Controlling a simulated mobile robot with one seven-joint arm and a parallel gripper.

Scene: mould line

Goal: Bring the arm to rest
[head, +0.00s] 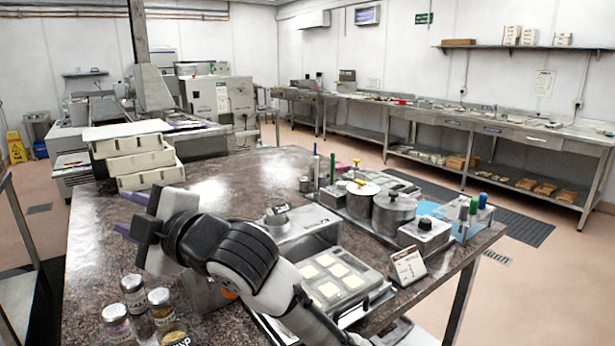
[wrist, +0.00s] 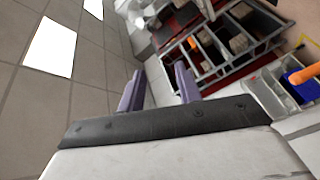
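My arm reaches over the dark stone-topped table (head: 235,188) from the lower right, bent, with its end pointing left. My gripper (head: 121,211) is above the left part of the table. Its two purple fingers stand apart with nothing between them. In the wrist view, my gripper (wrist: 159,70) also shows both fingers apart and empty. That view is tilted, with ceiling panels on the left and shelving beyond the fingers. In the head view, my arm hides part of the table and its equipment.
Stacked white trays (head: 140,160) stand behind my gripper. Several lidded jars (head: 135,293) stand below it at the front. A mould tray with pale squares (head: 335,277), metal pots (head: 393,212) and a small sign (head: 408,266) lie to the right. The table's middle back is clear.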

